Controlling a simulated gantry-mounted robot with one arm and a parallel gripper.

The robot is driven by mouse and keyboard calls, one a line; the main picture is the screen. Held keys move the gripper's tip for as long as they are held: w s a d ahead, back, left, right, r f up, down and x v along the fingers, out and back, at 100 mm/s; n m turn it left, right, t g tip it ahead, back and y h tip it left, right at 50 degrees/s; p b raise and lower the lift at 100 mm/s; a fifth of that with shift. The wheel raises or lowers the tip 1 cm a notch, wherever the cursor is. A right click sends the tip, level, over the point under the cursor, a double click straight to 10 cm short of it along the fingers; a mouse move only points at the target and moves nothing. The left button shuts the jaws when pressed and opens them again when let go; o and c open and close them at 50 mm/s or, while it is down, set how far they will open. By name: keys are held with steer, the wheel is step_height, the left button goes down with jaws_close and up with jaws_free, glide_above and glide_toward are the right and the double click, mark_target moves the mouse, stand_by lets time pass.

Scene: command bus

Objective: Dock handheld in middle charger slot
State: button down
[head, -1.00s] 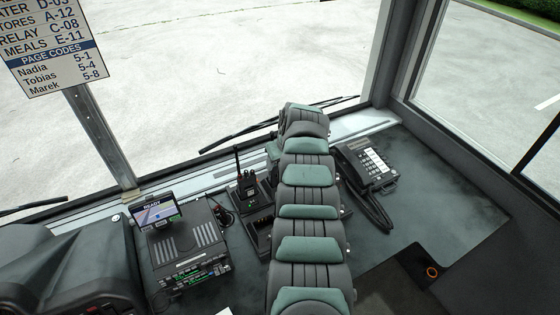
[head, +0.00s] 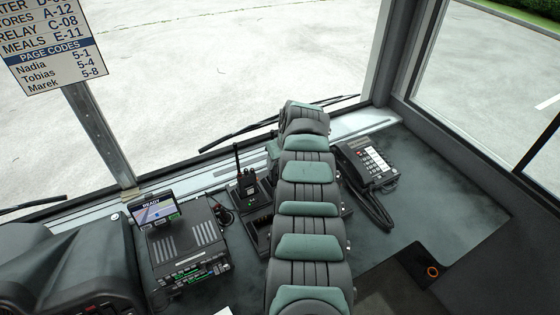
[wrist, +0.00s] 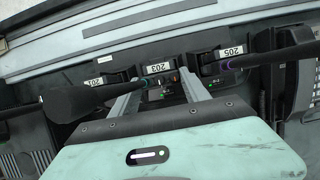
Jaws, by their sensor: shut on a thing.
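In the wrist view my gripper (wrist: 166,92) is shut on a dark handheld (wrist: 166,88), whose top with small coloured knobs shows between the fingers. It is at the middle charger position, by the label 203 (wrist: 158,68). How deep it sits in the slot is hidden. A handheld with a long black antenna (wrist: 285,56) stands at the right position, label 205. In the head view a handheld (head: 247,183) stands upright left of my arm, on the partly hidden charger (head: 262,228); my gripper is hidden there.
A radio unit (head: 187,243) with a small screen (head: 155,210) stands left of the charger. A corded desk phone (head: 367,163) is to the right. The windshield ledge (wrist: 150,32) runs just behind the charger. The dash right of the phone is clear.

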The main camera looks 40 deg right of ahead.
steer(key=shift+c, duration=2.3)
jaws_free()
steer(key=b+v, duration=0.2)
steer(key=v, duration=0.8)
steer(key=shift+s+r, duration=0.2)
steer(key=shift+r, duration=0.1)
steer(key=shift+a, duration=0.1)
